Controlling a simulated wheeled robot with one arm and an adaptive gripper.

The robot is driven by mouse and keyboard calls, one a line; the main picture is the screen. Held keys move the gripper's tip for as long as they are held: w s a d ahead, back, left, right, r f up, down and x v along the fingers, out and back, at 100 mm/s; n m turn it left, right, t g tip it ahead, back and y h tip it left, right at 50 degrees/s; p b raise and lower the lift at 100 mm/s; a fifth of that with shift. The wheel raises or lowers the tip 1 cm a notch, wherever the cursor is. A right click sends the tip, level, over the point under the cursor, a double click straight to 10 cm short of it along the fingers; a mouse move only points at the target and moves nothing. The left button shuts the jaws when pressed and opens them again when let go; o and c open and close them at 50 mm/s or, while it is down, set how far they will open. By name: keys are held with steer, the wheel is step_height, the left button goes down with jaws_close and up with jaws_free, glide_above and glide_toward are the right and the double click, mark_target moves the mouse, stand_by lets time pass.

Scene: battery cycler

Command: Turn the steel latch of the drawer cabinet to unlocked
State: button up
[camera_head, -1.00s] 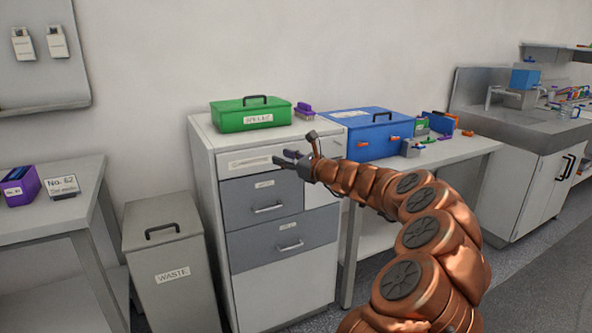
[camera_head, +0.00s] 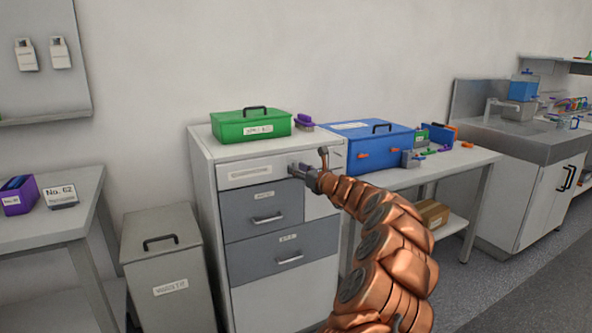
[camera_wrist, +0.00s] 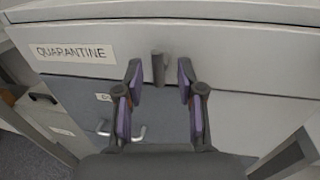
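The drawer cabinet (camera_head: 282,290) is a pale grey unit with a white top drawer and darker grey drawers below. The steel latch (camera_wrist: 158,68) shows in the wrist view as a short grey upright bar on the top drawer front, right of the QUARANTINE label (camera_wrist: 75,53). My gripper (camera_wrist: 160,80) is open, with its purple-padded fingers on either side of the latch in the picture and a gap on both sides. In the head view my gripper (camera_head: 299,172) is at the right part of the top drawer and hides the latch.
A green box (camera_head: 250,126) and a purple brush (camera_head: 303,121) are on the cabinet top. A blue box (camera_head: 368,140) stands on the right-hand bench. A waste bin (camera_head: 168,270) stands left of the cabinet. Drawer handles (camera_head: 267,219) project below my gripper.

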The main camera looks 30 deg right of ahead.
steer(key=shift+w+a, duration=0.2)
steer(key=shift+w, duration=0.45)
steer(key=shift+c, duration=0.2)
jaws_close()
